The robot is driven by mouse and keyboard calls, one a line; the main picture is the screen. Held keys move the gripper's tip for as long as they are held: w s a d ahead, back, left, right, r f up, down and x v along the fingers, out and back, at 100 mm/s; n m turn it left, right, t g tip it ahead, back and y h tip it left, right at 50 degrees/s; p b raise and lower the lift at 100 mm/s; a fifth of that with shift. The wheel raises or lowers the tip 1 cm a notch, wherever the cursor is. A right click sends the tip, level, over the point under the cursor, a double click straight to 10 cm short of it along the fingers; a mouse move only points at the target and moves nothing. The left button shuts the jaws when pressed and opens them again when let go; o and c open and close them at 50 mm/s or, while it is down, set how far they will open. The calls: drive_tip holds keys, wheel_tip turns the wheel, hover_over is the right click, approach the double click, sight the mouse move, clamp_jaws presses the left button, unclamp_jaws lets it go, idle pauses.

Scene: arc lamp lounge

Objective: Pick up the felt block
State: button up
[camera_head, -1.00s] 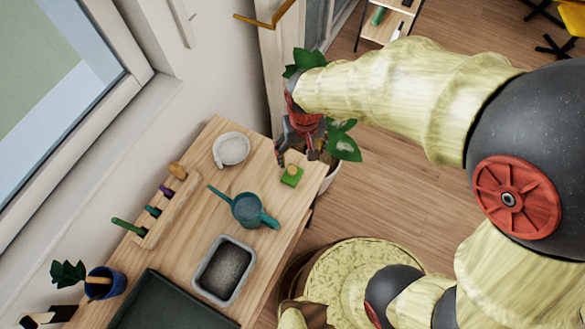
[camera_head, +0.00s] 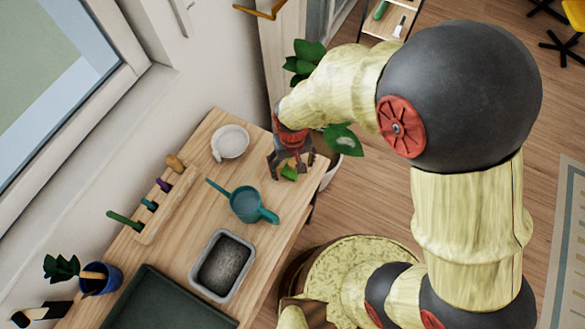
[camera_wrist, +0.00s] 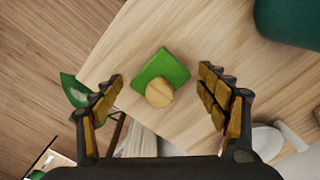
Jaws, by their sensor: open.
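The felt block is a small green block (camera_wrist: 163,66) with a round wooden knob on it. It lies on the wooden table (camera_wrist: 215,32) near the table's edge. In the head view the green block (camera_head: 289,173) is partly hidden by my gripper (camera_head: 291,166), which is over it. In the wrist view my gripper (camera_wrist: 164,98) is open, with its fingers wide apart. The block shows between and a little beyond the fingertips, with nothing held.
A grey tray (camera_head: 222,266) and a wooden rack (camera_head: 165,208) with several handled tools are farther off. A plant (camera_head: 343,140) stands just past the table's edge.

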sight(293, 162)
drive_tip(key=shift+r, duration=0.1)
drive_tip(key=shift+c, duration=0.3)
drive_tip(key=c, duration=1)
drive_tip(key=shift+o, duration=0.2)
drive_tip(key=shift+r+p, duration=0.35)
drive_tip(key=shift+r, duration=0.2)
wheel_tip(293, 162, up, 2)
drive_tip(key=shift+r+p, duration=0.2)
drive_tip(key=shift+p, duration=0.4)
drive_tip(key=s+d+r+p, duration=0.4)
drive_tip(key=s+d+r, duration=0.2)
drive_tip(key=s+r, duration=0.3)
drive_tip(key=shift+s+d+r, duration=0.25)
drive_tip(key=shift+s+d, duration=0.05)
drive_tip(key=shift+s, duration=1.35)
